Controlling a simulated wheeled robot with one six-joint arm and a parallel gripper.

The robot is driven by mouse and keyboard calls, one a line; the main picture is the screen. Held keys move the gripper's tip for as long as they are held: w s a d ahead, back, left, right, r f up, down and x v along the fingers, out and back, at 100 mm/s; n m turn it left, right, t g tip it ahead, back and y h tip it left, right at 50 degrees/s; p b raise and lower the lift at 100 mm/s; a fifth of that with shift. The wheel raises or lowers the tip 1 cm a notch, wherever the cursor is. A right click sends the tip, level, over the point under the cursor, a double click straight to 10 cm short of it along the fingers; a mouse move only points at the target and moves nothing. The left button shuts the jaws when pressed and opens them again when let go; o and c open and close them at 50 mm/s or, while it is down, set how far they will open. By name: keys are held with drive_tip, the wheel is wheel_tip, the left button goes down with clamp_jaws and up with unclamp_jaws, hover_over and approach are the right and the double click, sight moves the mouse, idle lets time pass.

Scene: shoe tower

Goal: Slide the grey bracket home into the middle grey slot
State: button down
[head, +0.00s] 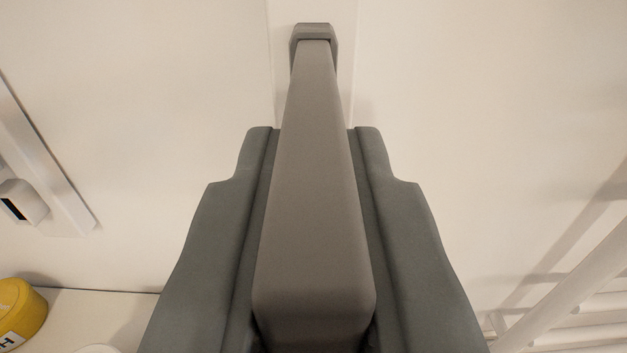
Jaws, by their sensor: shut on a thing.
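The grey bracket (314,190) is a long, smooth, tapering bar in the centre of the head view. It runs from the bottom edge up towards the white wall strip. My gripper (313,132) is shut on it, with one dark grey-green jaw along each side. The bracket's narrow far end meets a small grey slot (313,28) on the strip, lined up with it in the picture. I cannot tell how deep the end sits in the slot. No other slot is in view. The bracket's near end is cut off at the bottom edge.
The white upright strip (358,55) runs down the pale wall behind the bracket. A white bar with a small dark-faced box (22,203) is at left. A yellow round object (20,315) sits at lower left. White rails (570,290) stand at lower right.

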drive_tip(key=c, duration=1.3)
unclamp_jaws()
drive_tip(key=shift+c, duration=0.2)
drive_tip(key=s, duration=1.7)
drive_tip(key=shift+s, duration=0.15)
drive_tip(key=s+f, duration=0.2)
drive_tip(key=s, duration=1.6)
drive_tip(key=s+f, duration=0.3)
drive_tip(key=s, duration=1.6)
drive_tip(key=shift+s+g, duration=0.15)
drive_tip(key=shift+g, duration=0.15)
